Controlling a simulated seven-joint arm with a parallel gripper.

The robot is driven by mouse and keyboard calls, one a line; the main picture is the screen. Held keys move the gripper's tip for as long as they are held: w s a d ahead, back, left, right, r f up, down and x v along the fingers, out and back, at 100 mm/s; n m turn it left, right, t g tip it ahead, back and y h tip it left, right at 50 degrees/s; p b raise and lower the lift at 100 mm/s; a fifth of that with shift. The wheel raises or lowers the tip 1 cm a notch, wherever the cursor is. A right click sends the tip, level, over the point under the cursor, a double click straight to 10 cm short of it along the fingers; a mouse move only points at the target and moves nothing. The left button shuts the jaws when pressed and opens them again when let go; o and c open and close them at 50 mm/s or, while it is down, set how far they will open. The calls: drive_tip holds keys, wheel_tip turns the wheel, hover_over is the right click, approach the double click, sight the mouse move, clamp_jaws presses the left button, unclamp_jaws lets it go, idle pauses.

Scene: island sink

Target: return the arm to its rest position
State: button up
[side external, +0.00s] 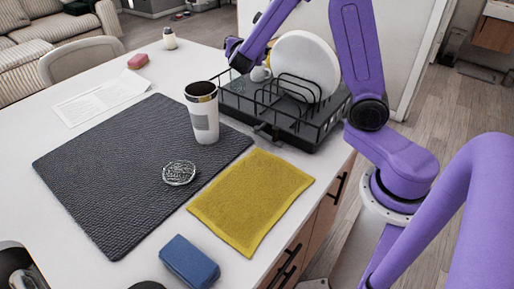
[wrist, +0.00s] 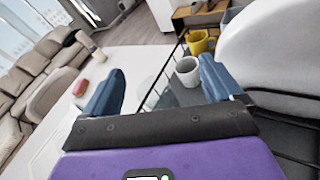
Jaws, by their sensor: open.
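My arm is purple and reaches over the black dish rack (side external: 320,139) in the side external view. My gripper shows in the wrist view (wrist: 160,90) with its two blue fingers wide apart and nothing between them. In the side external view its end is partly hidden behind the rack. A white plate (side external: 305,62) stands upright in the rack and also fills the right of the wrist view (wrist: 275,50). A small white cup (wrist: 187,71) lies beyond the fingers, by the right finger, and a yellow mug (wrist: 201,43) is behind it.
A white tumbler (side external: 202,118) stands on a dark mat (side external: 110,185). A metallic round lid (side external: 179,173), a yellow cloth (side external: 250,198) and a blue sponge (side external: 189,262) lie nearby. A pink block (side external: 138,61) and a small bottle (side external: 169,39) are on the far counter.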

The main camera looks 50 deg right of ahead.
drive_tip(key=s+a+f+m+g+y, duration=0.2)
drive_tip(key=s+a+m+g+y, duration=0.1)
drive_tip(key=s, duration=0.8)
drive_tip(key=s+a+f+m+g+y, duration=0.2)
drive_tip(key=s+a+y, duration=0.3)
drive_tip(key=s+a, duration=0.3)
drive_tip(key=s+a+f+m+g+y, duration=0.3)
drive_tip(key=s+a+m+y, duration=0.1)
drive_tip(key=s, duration=1)
drive_tip(key=shift+s+a+m+g+y, duration=0.4)
drive_tip(key=shift+a+y, duration=0.2)
drive_tip(key=shift+a, duration=0.15)
